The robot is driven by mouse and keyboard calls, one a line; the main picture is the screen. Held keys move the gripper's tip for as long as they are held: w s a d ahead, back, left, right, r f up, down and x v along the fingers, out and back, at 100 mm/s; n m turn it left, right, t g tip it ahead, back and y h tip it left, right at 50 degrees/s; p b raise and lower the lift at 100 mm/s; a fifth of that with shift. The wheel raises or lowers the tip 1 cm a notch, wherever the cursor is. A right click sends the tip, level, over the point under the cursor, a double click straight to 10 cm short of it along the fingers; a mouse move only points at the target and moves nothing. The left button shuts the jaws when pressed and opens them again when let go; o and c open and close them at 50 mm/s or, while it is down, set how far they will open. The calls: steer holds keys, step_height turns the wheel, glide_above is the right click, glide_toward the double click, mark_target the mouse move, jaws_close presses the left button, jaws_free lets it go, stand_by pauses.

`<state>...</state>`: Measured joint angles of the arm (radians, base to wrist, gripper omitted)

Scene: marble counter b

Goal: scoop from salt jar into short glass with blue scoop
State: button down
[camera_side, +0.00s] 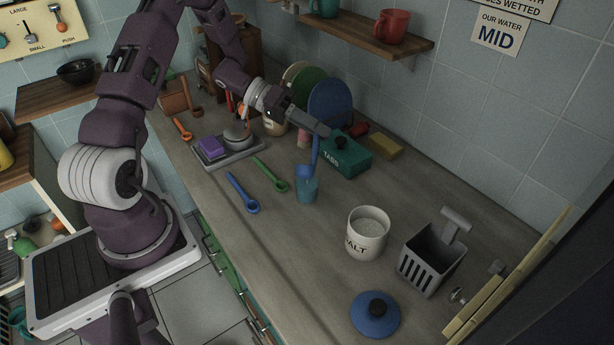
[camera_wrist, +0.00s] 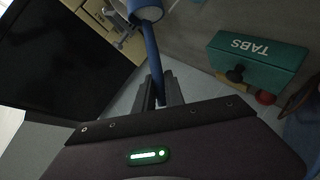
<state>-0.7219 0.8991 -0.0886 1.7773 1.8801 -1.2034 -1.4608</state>
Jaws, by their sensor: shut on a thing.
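My gripper (camera_side: 322,130) is shut on the handle of a blue scoop (camera_side: 316,152), which hangs down from it. The scoop's bowl is at or just above the rim of the short glass (camera_side: 307,190), a small teal-blue tumbler on the counter. I cannot tell whether the bowl touches the glass or what it holds. In the wrist view the blue handle (camera_wrist: 152,55) runs up from my fingers (camera_wrist: 158,98) to the top edge. The white salt jar (camera_side: 365,246) stands open to the right, with white salt showing inside. Its label is partly readable.
A blue lid (camera_side: 375,316) lies in front of the jar. A grey slotted bin (camera_side: 430,262) stands right of it. A teal TABS box (camera_side: 348,160) is behind the glass. Another blue scoop (camera_side: 241,192) and a green scoop (camera_side: 268,173) lie left. A scale (camera_side: 228,155) stands farther back.

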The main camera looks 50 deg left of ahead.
steer(key=shift+w+a+f+n+g+h, duration=0.3)
steer(key=shift+w+a+f+n+h, duration=0.3)
steer(key=shift+n, duration=0.3)
stand_by(2.2)
steer(key=shift+w+a+f+n+g+h, duration=0.25)
steer(key=shift+f+n+h, duration=0.1)
steer(key=shift+f+n, duration=0.25)
steer(key=shift+w+a+f+n+g+h, duration=0.15)
steer(key=shift+w+f+n+g+h, duration=0.15)
steer(key=shift+f+n, duration=0.3)
stand_by(2.9)
steer(key=shift+a+r+n, duration=0.1)
steer(key=shift+r+n, duration=0.2)
steer(key=shift+r, duration=0.15)
stand_by(0.4)
